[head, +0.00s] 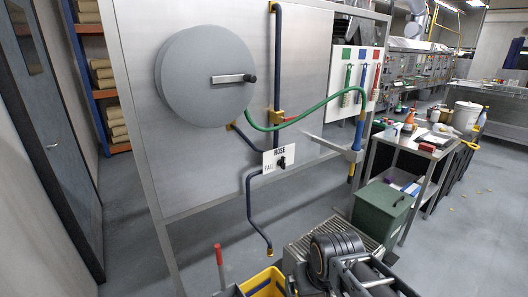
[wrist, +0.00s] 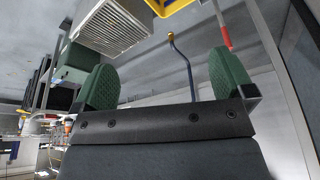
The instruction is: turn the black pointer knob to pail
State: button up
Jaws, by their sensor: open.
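The black pointer knob (head: 281,162) sits on a white plate (head: 270,168) on the steel panel. The plate reads HOSE above the knob and PAIL to its left. The knob is too small to tell surely which word it points to. My gripper (wrist: 160,62) shows in the wrist view with its two green pads wide apart and nothing between them except background. The dark blue outlet pipe (head: 249,204) runs down below the plate and also shows beyond the pads in the wrist view (wrist: 188,70). I do not see the knob in the wrist view.
A grey hose reel (head: 190,85) hangs above left; its green hose (head: 322,108) crosses the panel. A yellow bucket (head: 262,284) stands below the pipe, near a red-topped handle (head: 219,256). A green bin (head: 380,212) and a cluttered cart (head: 432,152) stand to the right.

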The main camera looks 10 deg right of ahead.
aim_at(282, 163)
jog(key=z, duration=2.3)
jog(key=i, duration=1.3)
jog(key=u, duration=3.6)
jog(key=i, duration=0.5)
jog(key=u, duration=0.1)
